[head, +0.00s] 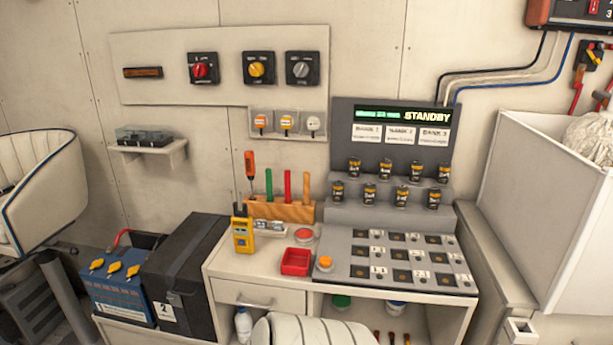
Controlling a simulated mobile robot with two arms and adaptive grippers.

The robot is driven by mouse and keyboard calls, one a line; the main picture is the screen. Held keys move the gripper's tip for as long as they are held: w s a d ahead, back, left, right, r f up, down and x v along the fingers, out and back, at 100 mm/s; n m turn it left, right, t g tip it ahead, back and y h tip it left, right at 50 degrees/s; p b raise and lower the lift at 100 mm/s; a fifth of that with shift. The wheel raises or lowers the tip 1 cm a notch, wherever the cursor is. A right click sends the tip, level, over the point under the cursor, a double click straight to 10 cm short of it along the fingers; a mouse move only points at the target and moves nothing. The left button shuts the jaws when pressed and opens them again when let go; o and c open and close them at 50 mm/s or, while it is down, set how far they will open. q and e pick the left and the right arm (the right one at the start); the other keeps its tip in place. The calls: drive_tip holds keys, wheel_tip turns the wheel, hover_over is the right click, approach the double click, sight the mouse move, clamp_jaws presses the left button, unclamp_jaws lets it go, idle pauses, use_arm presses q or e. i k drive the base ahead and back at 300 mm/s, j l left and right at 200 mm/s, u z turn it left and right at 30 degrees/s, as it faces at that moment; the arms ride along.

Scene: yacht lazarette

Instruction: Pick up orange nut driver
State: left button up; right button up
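A tool with an orange handle (249,164) stands upright at the left end of a wooden rack (295,212), its thin dark shaft pointing down. It looks like the orange nut driver. Green (269,184), red (287,185) and brown-orange (306,187) upright pieces stand in the same rack, to its right. The rack is at the back of a cream workbench, against the wall. A yellow meter (243,234) stands in front of the orange-handled tool and is close to the lower end of its shaft.
A red tray (296,262) and an orange button (325,263) are in front of the rack. A grey panel (390,140) with several small black cylinders stands to the right. A black box (187,265) and blue battery (122,280) sit left of the bench.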

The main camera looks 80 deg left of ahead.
sight(250, 167)
drive_tip(key=u, duration=3.1)
drive_tip(key=z, duration=2.1)
drive_tip(key=u, duration=2.1)
drive_tip(key=i+l+z, duration=0.1)
drive_tip(key=i+z, duration=0.25)
drive_tip(key=i+j+z, duration=0.1)
drive_tip(key=i+z, duration=0.2)
drive_tip(key=i, duration=0.25)
